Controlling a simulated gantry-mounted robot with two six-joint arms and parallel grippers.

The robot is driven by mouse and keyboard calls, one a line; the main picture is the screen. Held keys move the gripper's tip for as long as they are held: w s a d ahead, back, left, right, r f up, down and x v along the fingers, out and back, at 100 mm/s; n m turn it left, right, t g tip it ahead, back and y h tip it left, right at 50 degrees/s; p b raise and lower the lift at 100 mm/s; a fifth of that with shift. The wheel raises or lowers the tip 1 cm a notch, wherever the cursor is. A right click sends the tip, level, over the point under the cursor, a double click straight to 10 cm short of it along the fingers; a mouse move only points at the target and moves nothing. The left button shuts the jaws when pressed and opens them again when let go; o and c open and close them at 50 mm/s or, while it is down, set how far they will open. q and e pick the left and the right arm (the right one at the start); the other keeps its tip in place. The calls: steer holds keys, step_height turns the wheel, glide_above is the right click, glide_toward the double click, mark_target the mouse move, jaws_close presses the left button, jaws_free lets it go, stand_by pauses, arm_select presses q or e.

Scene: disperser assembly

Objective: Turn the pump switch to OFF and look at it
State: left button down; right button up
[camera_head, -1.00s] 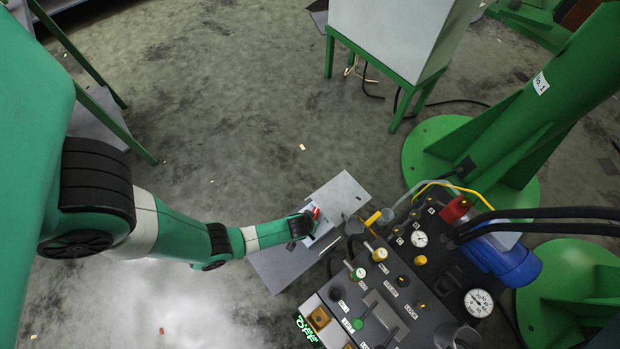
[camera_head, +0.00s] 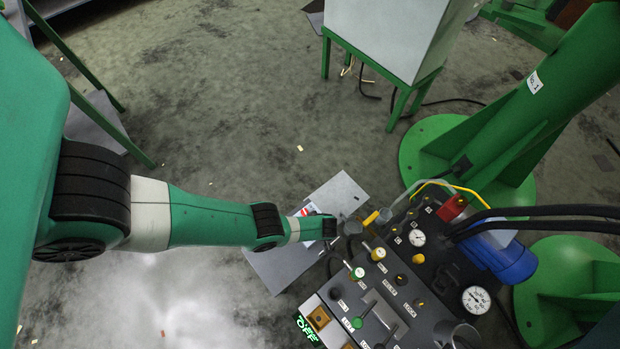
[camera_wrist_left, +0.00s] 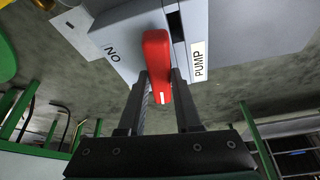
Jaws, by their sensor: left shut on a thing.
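The red pump switch handle (camera_wrist_left: 157,62) fills the middle of the left wrist view, on a grey box (camera_wrist_left: 120,25). A white mark shows on the handle's end, which points toward my gripper. The ON label (camera_wrist_left: 112,52) is left of the handle and the PUMP label (camera_wrist_left: 199,62) is to its right. No OFF label is readable on the box. My left gripper (camera_wrist_left: 160,84) is shut on the handle, one finger on each side. In the head view my left wrist (camera_head: 326,228) reaches over the switch box and largely hides the handle. My right gripper is out of view.
A dark control panel (camera_head: 400,310) with knobs, gauges and levers stands just right of my wrist. A blue motor (camera_head: 505,258) with black hoses is beyond it. A green column (camera_head: 500,140) and a grey cabinet (camera_head: 385,35) stand behind. The floor on the left is open.

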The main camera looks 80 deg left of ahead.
arm_select(q)
steer(key=shift+n+g+b, duration=0.3)
steer(key=shift+n+b, duration=0.1)
steer(key=shift+n, duration=0.7)
steer(key=c, duration=0.6)
jaws_free()
steer(key=p+v, duration=0.9)
steer(key=v, duration=0.2)
steer(key=shift+w+r, duration=0.2)
steer(key=shift+r, duration=0.1)
